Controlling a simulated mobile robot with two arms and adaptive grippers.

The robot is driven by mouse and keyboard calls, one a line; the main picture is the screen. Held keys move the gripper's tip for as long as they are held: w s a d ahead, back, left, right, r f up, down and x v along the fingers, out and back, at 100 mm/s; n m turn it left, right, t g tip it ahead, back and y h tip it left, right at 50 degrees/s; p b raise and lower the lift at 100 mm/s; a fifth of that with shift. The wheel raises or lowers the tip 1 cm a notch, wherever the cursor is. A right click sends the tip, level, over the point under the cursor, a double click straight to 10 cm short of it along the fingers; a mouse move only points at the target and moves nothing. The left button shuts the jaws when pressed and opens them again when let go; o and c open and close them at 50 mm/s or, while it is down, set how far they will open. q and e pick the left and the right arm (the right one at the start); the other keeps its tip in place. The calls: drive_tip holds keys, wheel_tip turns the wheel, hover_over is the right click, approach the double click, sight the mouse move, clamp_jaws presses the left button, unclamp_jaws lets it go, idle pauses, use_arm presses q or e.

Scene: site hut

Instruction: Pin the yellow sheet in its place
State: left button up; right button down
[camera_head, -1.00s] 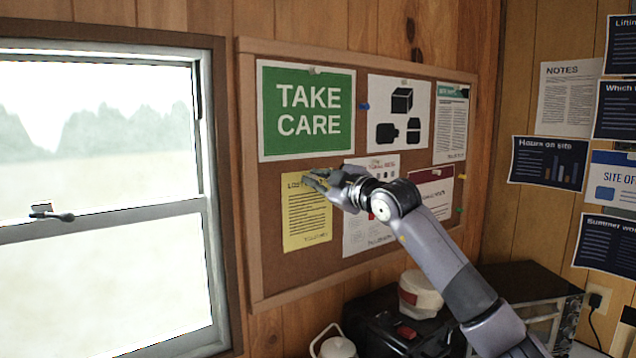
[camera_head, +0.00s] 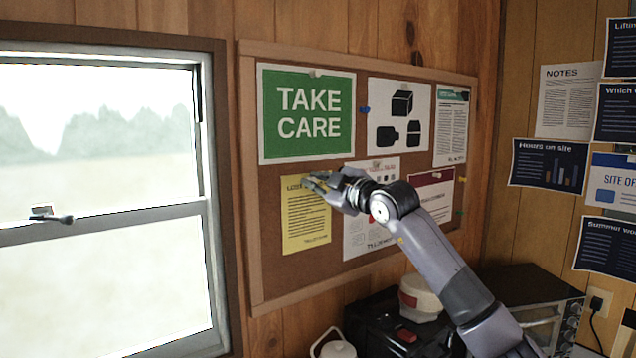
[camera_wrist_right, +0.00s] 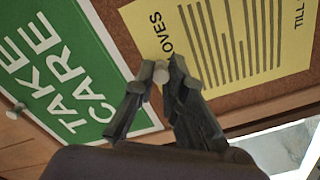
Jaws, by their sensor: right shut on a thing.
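The yellow sheet (camera_head: 306,222) lies flat against the cork board, below the green TAKE CARE poster. It also shows in the right wrist view (camera_wrist_right: 235,50), turned on its side. My right gripper (camera_head: 308,181) is at the sheet's top edge and covers its top right corner. In the right wrist view my right gripper (camera_wrist_right: 161,75) is shut on a small pale pin (camera_wrist_right: 160,73), whose head shows between the fingertips by the sheet's heading edge. The pin's point is hidden, so I cannot tell whether it is in the board. My left gripper is not in view.
The cork board (camera_head: 268,270) also holds the green poster (camera_head: 315,145) and several white sheets. Loose pins sit on it, including a blue one (camera_head: 365,110). A window (camera_head: 100,270) is to the left. A black appliance (camera_head: 375,310) and a kettle (camera_head: 338,349) stand below.

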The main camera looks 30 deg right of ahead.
drive_tip(key=shift+w+a, duration=0.1)
drive_tip(key=shift+w, duration=0.6)
idle(0.5)
drive_tip(key=shift+r+b, duration=0.1)
drive_tip(key=shift+b, duration=0.3)
idle(2.8)
drive_tip(key=c, duration=1.6)
unclamp_jaws()
drive_tip(key=shift+o, duration=0.2)
drive_tip(key=s+d, duration=0.1)
drive_tip(key=s, duration=1.1)
drive_tip(key=shift+d, duration=0.35)
drive_tip(key=shift+f, duration=0.2)
